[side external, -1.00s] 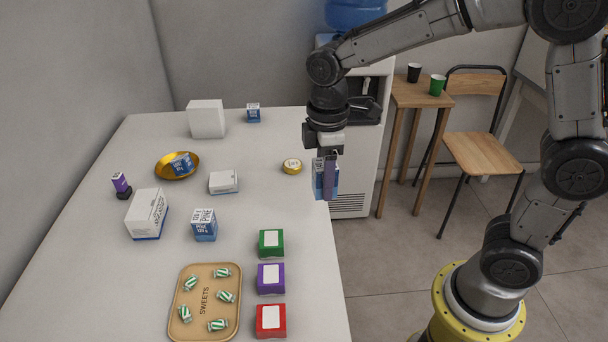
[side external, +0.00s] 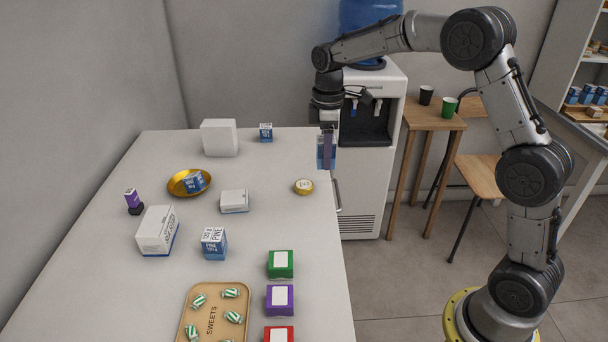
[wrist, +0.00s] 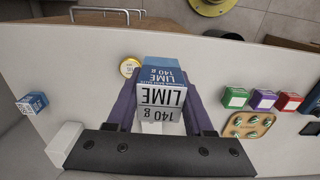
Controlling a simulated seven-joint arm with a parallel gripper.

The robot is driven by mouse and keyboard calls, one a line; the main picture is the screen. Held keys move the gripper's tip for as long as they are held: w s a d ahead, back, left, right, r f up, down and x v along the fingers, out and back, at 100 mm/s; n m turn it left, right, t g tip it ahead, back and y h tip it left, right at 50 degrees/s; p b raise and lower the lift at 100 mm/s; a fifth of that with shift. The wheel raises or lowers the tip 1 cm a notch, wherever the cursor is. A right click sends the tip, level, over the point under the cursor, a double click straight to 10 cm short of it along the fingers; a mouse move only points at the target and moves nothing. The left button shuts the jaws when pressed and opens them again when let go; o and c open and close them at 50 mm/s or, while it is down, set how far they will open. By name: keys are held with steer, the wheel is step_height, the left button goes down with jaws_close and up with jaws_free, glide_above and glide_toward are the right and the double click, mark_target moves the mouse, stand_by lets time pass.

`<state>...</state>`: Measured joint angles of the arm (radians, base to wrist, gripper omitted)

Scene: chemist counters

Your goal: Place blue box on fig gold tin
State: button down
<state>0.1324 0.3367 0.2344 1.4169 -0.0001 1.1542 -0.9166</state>
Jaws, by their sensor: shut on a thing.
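My gripper (side external: 327,165) is shut on a blue box with a white label (side external: 326,150), held above the counter's right edge. In the wrist view the box (wrist: 162,97) sits between the two purple fingers and reads "LIME 140 g". A small round gold tin with a pale lid (side external: 304,187) stands on the counter, below and left of the held box in the side view. The tin (wrist: 129,67) also shows in the wrist view, just beside the held box and partly hidden. Its lettering is too small to read.
A gold dish (side external: 173,188) holds another blue box (side external: 195,182). A blue PINE box (side external: 214,244), white boxes (side external: 234,201) and a far blue box (side external: 265,132) stand around. Green (side external: 281,264) and purple (side external: 280,300) boxes line the front right. Counter around the tin is clear.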

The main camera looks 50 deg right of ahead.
glide_above(304, 184)
step_height(304, 184, down, 7)
steer(key=shift+s+f, duration=0.1)
steer(key=shift+f, duration=1.55)
steer(key=shift+f, duration=0.2)
steer(key=shift+c, duration=1.4)
jaws_free()
steer(key=shift+r, duration=0.15)
step_height(304, 184, up, 12)
steer(key=shift+r, duration=0.15)
